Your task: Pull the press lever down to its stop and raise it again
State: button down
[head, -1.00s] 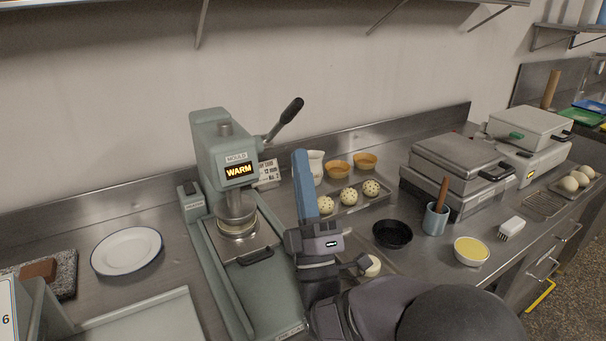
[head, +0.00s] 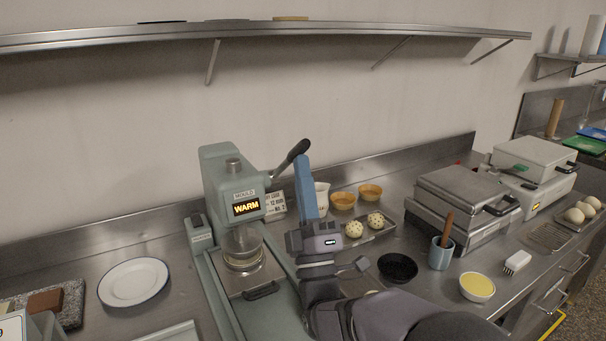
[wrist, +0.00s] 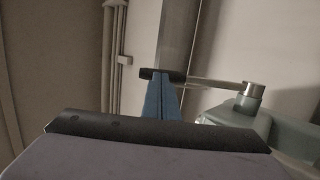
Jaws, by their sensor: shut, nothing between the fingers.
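The pale green press (head: 222,180) stands on the steel counter, its sign reading WARM. Its lever slants up to the right and ends in a black grip (head: 297,149). My gripper (head: 303,158) has its blue fingers shut and empty, pointing up, with the tips just beside and below the grip. In the wrist view the fingertips (wrist: 165,78) overlap the lever's dark grip (wrist: 150,73), with the lever's rod (wrist: 215,84) running right towards the press. I cannot tell whether they touch.
A black bowl (head: 397,267) and a waffle-iron-like appliance (head: 460,190) stand further right. A white plate (head: 134,282) is left of the press. A shelf (head: 270,32) runs overhead.

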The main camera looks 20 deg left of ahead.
jog(key=w+a+r+g+p, duration=0.1)
jog(key=r+p, duration=0.1)
jog(key=w+a+r+n+g+p, duration=0.1)
jog(key=r+g+p, duration=0.1)
jog(key=p, duration=0.1)
jog(key=w+a+r+n+g+p, duration=0.1)
jog(key=r+g+p, duration=0.1)
jog(key=shift+w+a+r+p, duration=0.1)
jog(key=shift+r+p, duration=0.25)
jog(key=shift+p, duration=0.05)
jog(key=shift+w+a+r+g+h, duration=0.1)
jog(key=shift+w+a+g+h, duration=0.2)
jog(key=shift+w+a+h, duration=0.15)
jog(key=shift+w+a+r, duration=0.2)
jog(key=shift+w+a, duration=0.15)
jog(key=shift+r, duration=0.4)
jog(key=shift+s+f, duration=0.1)
jog(key=shift+s, duration=0.05)
jog(key=shift+d+f+b, duration=0.1)
jog(key=shift+f+b, duration=0.1)
jog(key=shift+b, duration=0.25)
jog(key=b+v, duration=0.6)
jog(key=v, duration=0.3)
jog(key=shift+s+d+r, duration=0.15)
jog(key=shift+s+d, duration=0.15)
jog(key=shift+s, duration=0.05)
